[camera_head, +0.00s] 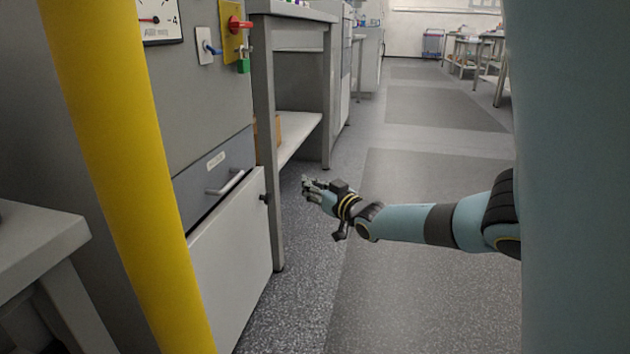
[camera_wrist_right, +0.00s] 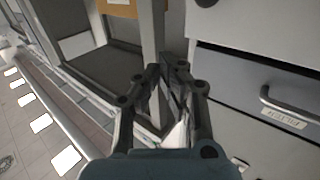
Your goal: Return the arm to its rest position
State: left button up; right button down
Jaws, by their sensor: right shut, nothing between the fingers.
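My right arm (camera_head: 415,222) comes in from the right in the head view and reaches left across the open floor. My right gripper (camera_head: 306,184) is at its end, in front of the bench leg and apart from the grey cabinet. In the right wrist view the right gripper (camera_wrist_right: 174,70) has its fingertips together with nothing between them. My left gripper does not show in either view.
A grey cabinet with a handled drawer (camera_head: 213,172) stands at the left, behind a yellow post (camera_head: 118,150). It carries a red switch handle (camera_head: 240,25) and a gauge (camera_head: 158,20). A bench (camera_head: 292,14) with a lower shelf stands beyond. The aisle floor (camera_head: 430,290) is clear.

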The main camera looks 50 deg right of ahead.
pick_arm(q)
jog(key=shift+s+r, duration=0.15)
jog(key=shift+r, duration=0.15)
pick_arm(e)
jog(key=shift+s+d, duration=0.25)
jog(key=shift+s, duration=0.25)
jog(key=shift+s+f, duration=0.1)
